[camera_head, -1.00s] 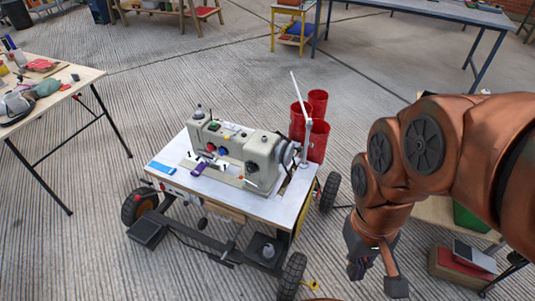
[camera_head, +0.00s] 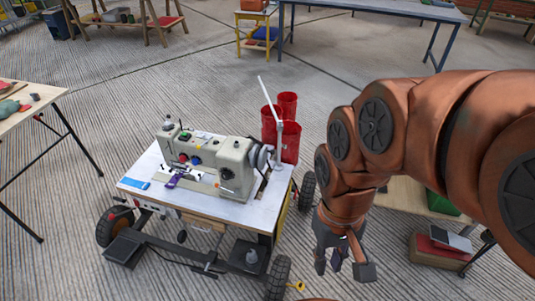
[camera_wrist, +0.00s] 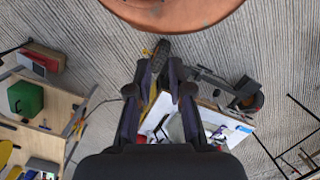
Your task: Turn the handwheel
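A cream sewing machine (camera_head: 210,160) stands on a white wheeled table (camera_head: 150,196) in the head view. Its handwheel (camera_head: 261,157) is the grey round part on the machine's right end. My gripper (camera_head: 342,268) hangs to the right of the table, lower in the picture and apart from the handwheel. Its fingers are spread and nothing is between them. In the wrist view the fingers (camera_wrist: 160,85) are also apart, with part of the white tabletop (camera_wrist: 232,130) beyond them. The handwheel cannot be made out clearly there.
A purple item (camera_head: 174,181) lies on the tabletop. A wooden table (camera_head: 405,195) with a green box (camera_head: 441,204) stands at right. Open floor lies behind the machine.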

